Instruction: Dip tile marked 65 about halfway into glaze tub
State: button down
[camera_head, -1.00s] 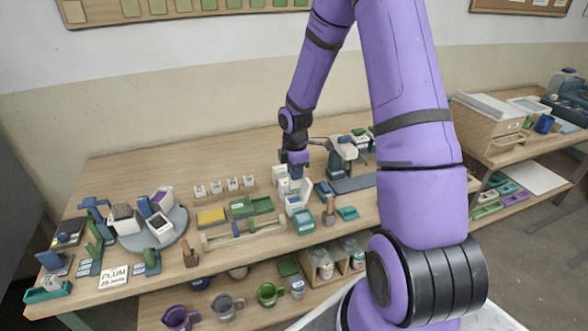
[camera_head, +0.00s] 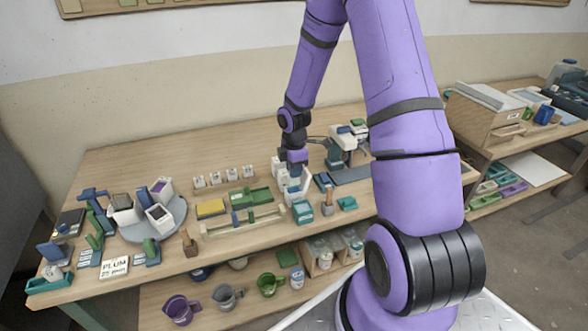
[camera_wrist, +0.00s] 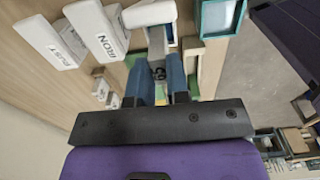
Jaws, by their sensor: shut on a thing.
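My gripper (camera_head: 294,172) points down among the white boxes at the bench's middle. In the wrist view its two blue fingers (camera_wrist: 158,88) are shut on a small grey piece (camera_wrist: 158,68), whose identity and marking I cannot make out. Glaze tubs stand on a round grey turntable (camera_head: 178,228) at left, one with purple inside (camera_head: 161,187). A card (camera_head: 114,267) reads PLUM and 25 mm.
A wooden rack (camera_head: 240,226), a yellow block (camera_head: 210,208) and a green tray (camera_head: 252,197) lie between gripper and turntable. A teal box (camera_head: 302,211) is in front of my gripper. Mugs (camera_head: 228,296) stand on the lower shelf. Bench at the back left is clear.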

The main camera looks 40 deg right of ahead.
aim_at(294, 186)
jog(key=shift+f, duration=0.15)
jog(key=shift+f, duration=2.65)
dwell(1.6)
jog(key=shift+r, duration=2.5)
jog(key=shift+r, duration=1.5)
